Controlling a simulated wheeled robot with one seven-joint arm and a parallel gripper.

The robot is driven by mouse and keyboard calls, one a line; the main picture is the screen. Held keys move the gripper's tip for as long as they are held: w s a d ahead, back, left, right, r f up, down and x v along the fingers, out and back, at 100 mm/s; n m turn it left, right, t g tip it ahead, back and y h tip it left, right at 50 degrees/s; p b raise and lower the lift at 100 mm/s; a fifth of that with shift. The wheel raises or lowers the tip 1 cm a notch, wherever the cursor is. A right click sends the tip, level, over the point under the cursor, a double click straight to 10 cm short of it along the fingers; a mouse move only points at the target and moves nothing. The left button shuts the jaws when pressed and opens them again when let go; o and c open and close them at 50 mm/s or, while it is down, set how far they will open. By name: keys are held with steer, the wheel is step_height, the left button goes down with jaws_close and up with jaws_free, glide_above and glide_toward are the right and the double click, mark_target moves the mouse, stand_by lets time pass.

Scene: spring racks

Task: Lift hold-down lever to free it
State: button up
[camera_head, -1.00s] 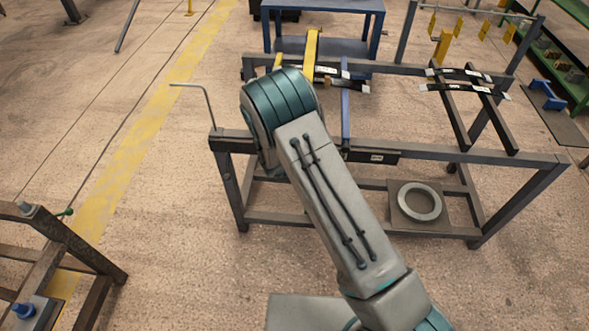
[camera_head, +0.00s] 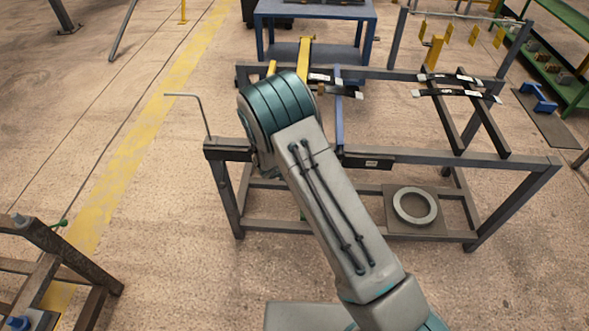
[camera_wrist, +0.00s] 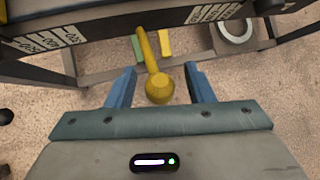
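The hold-down lever (camera_wrist: 150,55) is a yellow bar ending in a round yellow knob (camera_wrist: 159,88) in the wrist view. My gripper (camera_wrist: 160,70) is open, with one blue finger on each side of the knob. Gaps show between the knob and both fingers, and I see no contact. I cannot tell how deep the knob sits between the fingers. In the head view my own arm hides the gripper and the knob. Yellow bars (camera_head: 305,57) show on the rack (camera_head: 460,157) beyond my arm, but I cannot tell which one is the lever.
A bent grey rod (camera_head: 203,112) rises at the rack's left corner. Dark strips with white labels (camera_head: 455,92) lie across the rack's right side. A metal ring (camera_head: 414,205) rests on the lower shelf. A blue table (camera_head: 313,40) stands behind.

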steer(key=shift+s+a, duration=0.1)
steer(key=v, duration=1.3)
steer(key=shift+r, duration=0.35)
steer(key=shift+s, duration=0.15)
steer(key=s+d+r+m+g, duration=0.2)
steer(key=s+d+r+m, duration=0.2)
steer(key=d+r+m, duration=0.35)
steer(key=s+d+r+m+g, duration=0.1)
steer(key=s+d+r+m, duration=0.2)
steer(key=d+r+m, duration=0.45)
steer(key=s+d+r+m+y, duration=0.1)
steer(key=s+d+r+m, duration=0.1)
steer(key=s+m, duration=0.6)
steer(key=s+d+r+m+g+y, duration=0.1)
steer(key=s+d+r+m+y, duration=0.1)
steer(key=s+d+m, duration=0.3)
steer(key=s+r+m, duration=0.1)
steer(key=s+m, duration=0.3)
steer(key=m, duration=0.2)
steer(key=shift+s+m+y, duration=0.3)
